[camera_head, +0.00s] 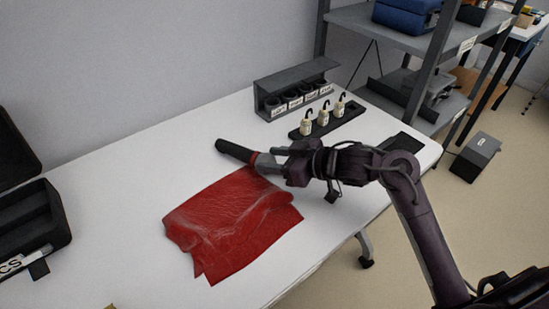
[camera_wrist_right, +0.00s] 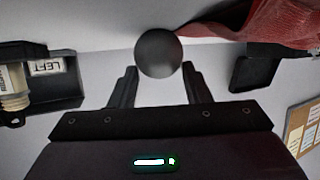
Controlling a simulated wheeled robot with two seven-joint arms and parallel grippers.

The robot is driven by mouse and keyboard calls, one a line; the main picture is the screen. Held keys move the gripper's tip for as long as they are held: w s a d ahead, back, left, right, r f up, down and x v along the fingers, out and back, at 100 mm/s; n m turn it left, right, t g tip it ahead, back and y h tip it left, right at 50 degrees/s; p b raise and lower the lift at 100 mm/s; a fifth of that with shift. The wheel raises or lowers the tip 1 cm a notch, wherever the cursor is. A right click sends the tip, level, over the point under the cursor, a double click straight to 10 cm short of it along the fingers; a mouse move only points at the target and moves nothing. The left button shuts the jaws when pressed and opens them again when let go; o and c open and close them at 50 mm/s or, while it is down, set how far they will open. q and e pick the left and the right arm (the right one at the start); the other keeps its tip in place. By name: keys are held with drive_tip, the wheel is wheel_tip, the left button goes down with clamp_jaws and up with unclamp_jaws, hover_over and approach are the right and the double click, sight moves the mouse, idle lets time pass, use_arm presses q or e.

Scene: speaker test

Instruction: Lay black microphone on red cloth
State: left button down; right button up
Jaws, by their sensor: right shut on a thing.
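The black microphone (camera_head: 236,151) has a dark handle, a red band and a grey head end. In the head view it lies across the far edge of the red cloth (camera_head: 230,220), handle pointing to the upper left. I cannot tell whether it touches cloth or table. My right gripper (camera_head: 278,161) is shut on the microphone near its grey end. In the right wrist view the microphone's round end (camera_wrist_right: 158,53) sits between the fingertips (camera_wrist_right: 160,76), with the red cloth (camera_wrist_right: 275,22) to its upper right. The cloth is wrinkled on the white table. My left gripper is not in view.
A grey rack (camera_head: 297,88) with labelled holes and a black tray (camera_head: 327,119) with several small white-bodied items stand behind the gripper. An open black case (camera_head: 32,215) is at the left. A shelf (camera_head: 400,35) stands behind the table.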

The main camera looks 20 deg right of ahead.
drive_tip(key=shift+s+f, duration=0.15)
drive_tip(key=shift+f, duration=0.3)
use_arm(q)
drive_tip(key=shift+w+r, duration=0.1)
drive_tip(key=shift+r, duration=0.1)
use_arm(e)
drive_tip(key=o, duration=1.1)
drive_tip(key=shift+a+f, duration=0.1)
drive_tip(key=shift+f, duration=0.1)
drive_tip(key=shift+r, duration=0.25)
drive_tip(key=shift+d+r, duration=0.2)
drive_tip(key=shift+r, duration=0.2)
drive_tip(key=p+v, duration=0.1)
drive_tip(key=v, duration=0.4)
drive_tip(key=p+v, duration=0.1)
drive_tip(key=v, duration=0.5)
drive_tip(key=shift+r, duration=0.25)
drive_tip(key=shift+o, duration=0.5)
drive_tip(key=shift+s+d+r, duration=0.1)
drive_tip(key=shift+s+d, duration=0.05)
drive_tip(key=shift+s, duration=0.05)
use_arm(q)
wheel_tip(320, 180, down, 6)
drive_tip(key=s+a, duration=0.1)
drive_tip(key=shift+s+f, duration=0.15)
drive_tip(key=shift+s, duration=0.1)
